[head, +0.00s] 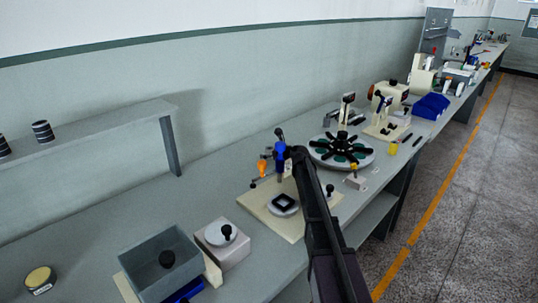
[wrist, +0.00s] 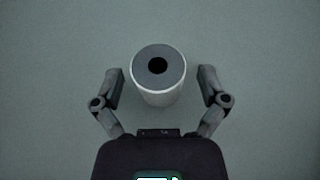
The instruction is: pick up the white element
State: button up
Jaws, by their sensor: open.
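A short upright cylinder with a pale, whitish side, a grey ring top and a dark central hole (wrist: 162,88) stands on a plain grey-green surface in the wrist view. This looks like the white element. My gripper (wrist: 160,76) is open, with one finger on each side of the cylinder and a visible gap on both sides. In the wrist view the fingers appear apart from it. In the head view my dark arm reaches up over the bench, but I cannot make out the fingertips or the cylinder there.
The long grey bench carries a beige base plate (head: 262,206), a grey open box (head: 150,252), a grey block with a black knob (head: 232,256) and a round fixture with black arms (head: 358,158). A shelf (head: 100,134) stands at left. Bare bench (head: 95,232) shows at left.

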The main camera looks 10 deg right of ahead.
aim_at(270, 148)
jog(key=c, duration=1.2)
jog(key=shift+r, duration=0.15)
jog(key=shift+c, duration=0.2)
jog(key=shift+r+p, duration=1)
jog(key=shift+p, duration=0.1)
jog(key=shift+r+p, duration=0.8)
jog(key=s+d, duration=0.3)
jog(key=d, duration=0.1)
jog(key=s+d, duration=0.3)
jog(key=s, duration=0.1)
jog(key=s+d+r+p, duration=0.1)
jog(key=s+d, duration=0.3)
jog(key=shift+d+r, duration=0.1)
jog(key=shift+d, duration=0.2)
